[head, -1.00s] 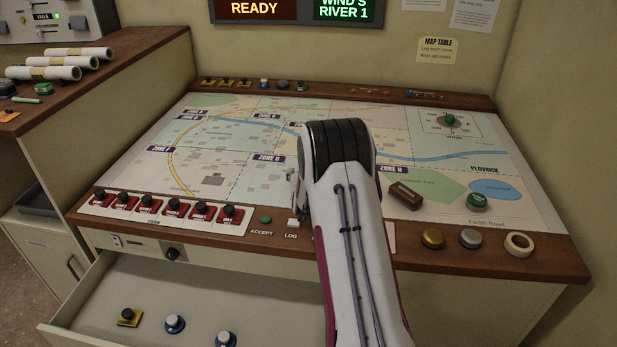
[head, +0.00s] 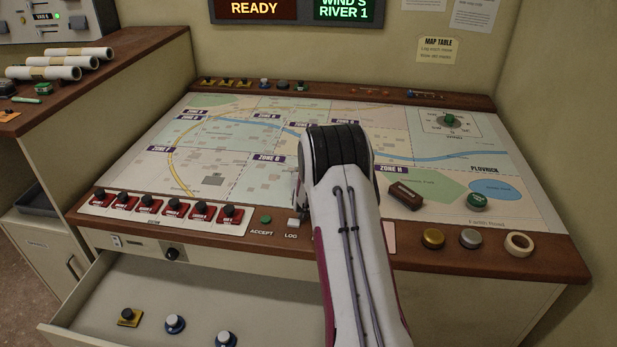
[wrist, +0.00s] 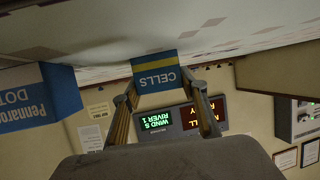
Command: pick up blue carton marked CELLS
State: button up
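The blue carton marked CELLS (wrist: 155,78), with a yellow stripe, shows upside down in the wrist view, by the pale map surface. My gripper (wrist: 160,88) has its two fingers spread, with the carton showing between their tips. The fingers look open, one on each side of it; I cannot tell whether either touches. In the head view my arm hides the gripper and the carton.
On the map table (head: 235,150) a brown block (head: 405,196) and green knob (head: 478,200) sit right of my arm. An open drawer (head: 170,290) juts out in front.

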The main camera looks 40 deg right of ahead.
jog(key=shift+r, duration=0.1)
jog(key=shift+c, duration=0.6)
jog(key=shift+r, duration=4.9)
